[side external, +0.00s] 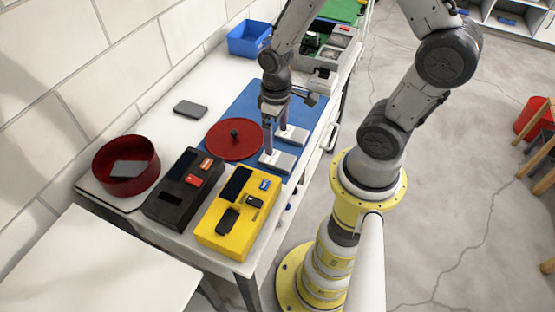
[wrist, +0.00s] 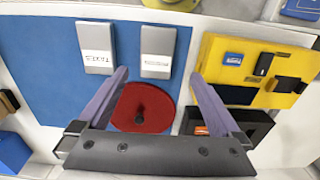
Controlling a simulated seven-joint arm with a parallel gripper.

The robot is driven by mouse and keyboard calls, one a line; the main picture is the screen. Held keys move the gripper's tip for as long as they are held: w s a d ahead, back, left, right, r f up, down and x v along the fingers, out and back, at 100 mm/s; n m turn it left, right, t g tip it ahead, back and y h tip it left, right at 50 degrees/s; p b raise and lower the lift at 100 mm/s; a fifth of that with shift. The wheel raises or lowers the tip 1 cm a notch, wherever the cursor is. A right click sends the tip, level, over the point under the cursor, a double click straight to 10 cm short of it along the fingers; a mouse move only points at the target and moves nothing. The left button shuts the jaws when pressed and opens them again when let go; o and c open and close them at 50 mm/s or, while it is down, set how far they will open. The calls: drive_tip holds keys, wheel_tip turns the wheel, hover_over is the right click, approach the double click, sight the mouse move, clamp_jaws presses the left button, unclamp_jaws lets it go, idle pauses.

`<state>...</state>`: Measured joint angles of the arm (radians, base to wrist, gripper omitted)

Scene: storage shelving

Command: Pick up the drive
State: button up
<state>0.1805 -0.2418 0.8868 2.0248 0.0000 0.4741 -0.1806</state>
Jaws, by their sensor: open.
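Two flat grey-and-white boxes with printed labels, which look like drives, lie side by side on a blue mat (side external: 258,100). The nearer one (side external: 277,160) shows in the wrist view as the right-hand box (wrist: 157,45); the farther one (side external: 291,135) is the left-hand box (wrist: 97,45). The frames do not show which one is meant. My gripper (side external: 275,137) points down over the mat, open and empty. In the wrist view its fingertips (wrist: 158,74) appear on either side of the right-hand box's lower end. Whether they touch it cannot be told.
A red disc with a black knob (side external: 234,139) lies close beside the boxes. A yellow case (side external: 211,230) and black case (side external: 159,208) holding small parts stand nearby. A red bowl (side external: 100,170), a grey slab (side external: 190,109) and a blue bin (side external: 249,38) are also on the table.

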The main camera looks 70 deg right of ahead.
sight(277, 158)
drive_tip(key=f, duration=0.8)
drive_tip(key=shift+d+f, duration=0.3)
drive_tip(key=shift+f, duration=0.1)
drive_tip(key=c, duration=1.5)
drive_tip(key=shift+r, duration=5.05)
